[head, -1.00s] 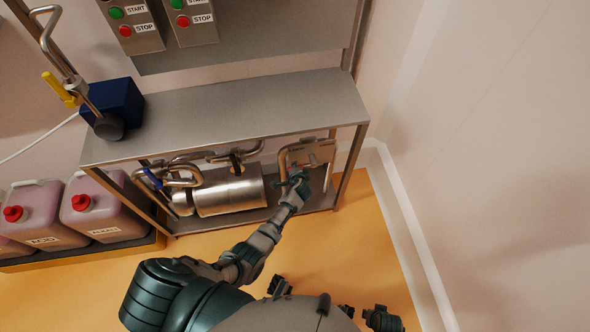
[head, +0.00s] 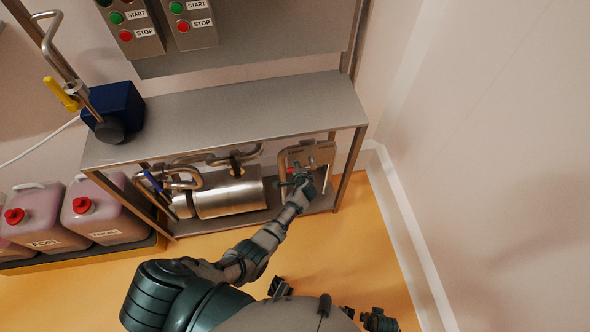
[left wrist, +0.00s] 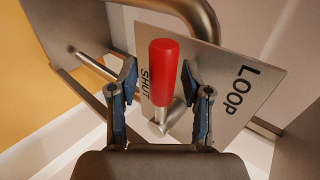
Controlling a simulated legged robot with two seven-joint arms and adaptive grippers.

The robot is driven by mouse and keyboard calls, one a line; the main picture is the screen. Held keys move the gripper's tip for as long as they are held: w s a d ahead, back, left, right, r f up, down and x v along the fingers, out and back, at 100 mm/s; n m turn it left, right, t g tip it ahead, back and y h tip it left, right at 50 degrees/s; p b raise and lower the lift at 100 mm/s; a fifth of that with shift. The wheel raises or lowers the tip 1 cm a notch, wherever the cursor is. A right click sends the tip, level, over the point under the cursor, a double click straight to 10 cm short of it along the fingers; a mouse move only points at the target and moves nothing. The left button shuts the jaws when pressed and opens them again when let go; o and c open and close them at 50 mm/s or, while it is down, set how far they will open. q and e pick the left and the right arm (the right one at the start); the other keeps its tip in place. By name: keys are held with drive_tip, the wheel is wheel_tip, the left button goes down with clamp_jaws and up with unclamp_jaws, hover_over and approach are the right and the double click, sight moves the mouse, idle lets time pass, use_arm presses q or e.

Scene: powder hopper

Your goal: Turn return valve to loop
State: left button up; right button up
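The return valve's red handle (left wrist: 163,72) stands upright in the left wrist view, on a short metal stem. Behind it is a metal plate (left wrist: 225,100) lettered SHUT just left of the handle and LOOP to the right. My left gripper (left wrist: 160,100) is open, one finger on each side of the handle, with gaps to both. In the head view my left gripper (head: 301,180) is at the plate (head: 318,155) under the right end of the steel bench, and mostly covers the handle. I cannot make out my right gripper.
A steel bench (head: 230,110) frames the space above. A metal cylinder (head: 230,195) and bent pipes lie left of the valve. A bench leg (head: 350,168) stands close on the right. Containers with red caps (head: 100,210) stand at left. The orange floor in front is mostly open.

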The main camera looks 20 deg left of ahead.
use_arm(q)
drive_tip(key=shift+s+d+r, duration=0.15)
drive_tip(key=shift+s+r, duration=0.3)
drive_tip(key=shift+s, duration=0.05)
drive_tip(key=v, duration=1)
drive_tip(key=shift+s+d+r, duration=0.15)
drive_tip(key=shift+s+d, duration=0.05)
drive_tip(key=shift+d, duration=0.1)
drive_tip(key=shift+a, duration=0.1)
